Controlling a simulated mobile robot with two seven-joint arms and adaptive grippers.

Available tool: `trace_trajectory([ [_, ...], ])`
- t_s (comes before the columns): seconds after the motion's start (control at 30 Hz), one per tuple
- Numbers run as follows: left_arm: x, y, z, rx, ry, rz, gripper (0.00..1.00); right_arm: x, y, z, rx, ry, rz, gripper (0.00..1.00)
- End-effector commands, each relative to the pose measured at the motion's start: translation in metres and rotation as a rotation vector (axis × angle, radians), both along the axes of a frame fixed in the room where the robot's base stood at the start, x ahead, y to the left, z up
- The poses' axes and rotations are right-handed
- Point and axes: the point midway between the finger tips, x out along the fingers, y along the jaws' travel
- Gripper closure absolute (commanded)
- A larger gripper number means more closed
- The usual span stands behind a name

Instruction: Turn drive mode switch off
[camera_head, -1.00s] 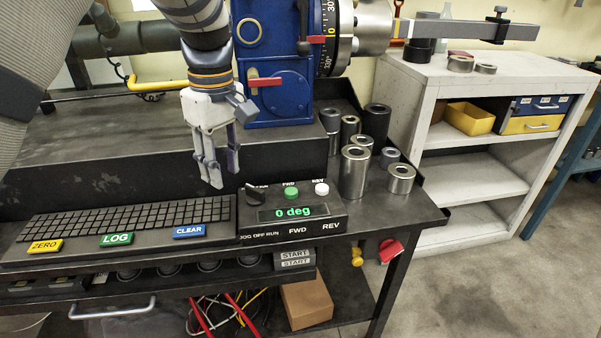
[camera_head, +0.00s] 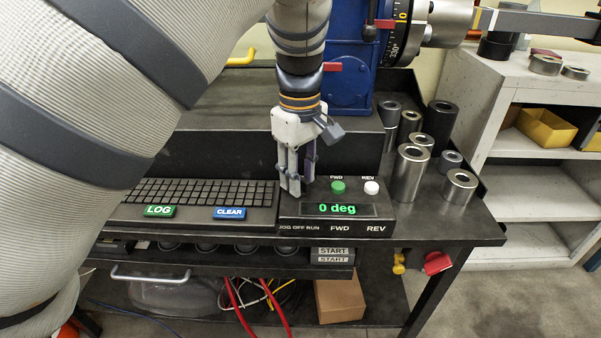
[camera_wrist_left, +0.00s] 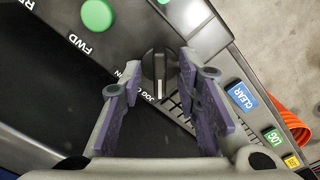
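The drive mode switch is a black rotary knob (camera_wrist_left: 158,68) with a white pointer line, seen in the left wrist view beside lettering that includes JOG. In the head view the fingers hide the knob, above the JOG OFF RUN label on the black control box (camera_head: 345,227). My left gripper (camera_head: 298,188) points down at that spot. In the wrist view its purple-padded fingers are apart, one on each side of the knob, with gaps showing; I cannot tell how far down they reach. The display (camera_head: 337,209) reads 0 deg. My right gripper is not in view.
Green FWD (camera_head: 338,187) and white REV (camera_head: 371,187) buttons sit close right of the gripper. A keyboard (camera_head: 205,192) with LOG and CLEAR keys lies left. Several metal sockets (camera_head: 409,172) stand to the right. The blue machine (camera_head: 349,85) rises behind.

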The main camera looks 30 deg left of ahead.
Motion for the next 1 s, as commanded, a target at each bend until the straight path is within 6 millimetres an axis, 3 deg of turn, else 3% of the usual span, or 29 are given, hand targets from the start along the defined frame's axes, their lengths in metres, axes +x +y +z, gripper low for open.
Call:
trace_trajectory([
  [0.1,0.000,0.000,0.000,0.000,0.000,0.000,0.72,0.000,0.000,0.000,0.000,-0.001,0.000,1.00],
  [0.23,0.000,0.000,0.000,0.000,0.000,0.000,1.00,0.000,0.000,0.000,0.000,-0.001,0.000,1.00],
  [0.67,0.000,0.000,0.002,-0.001,-0.002,-0.044,1.00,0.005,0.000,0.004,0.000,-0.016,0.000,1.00],
  [1.0,0.000,-0.001,0.005,-0.002,-0.004,-0.290,1.00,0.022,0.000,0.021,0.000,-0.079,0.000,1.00],
])
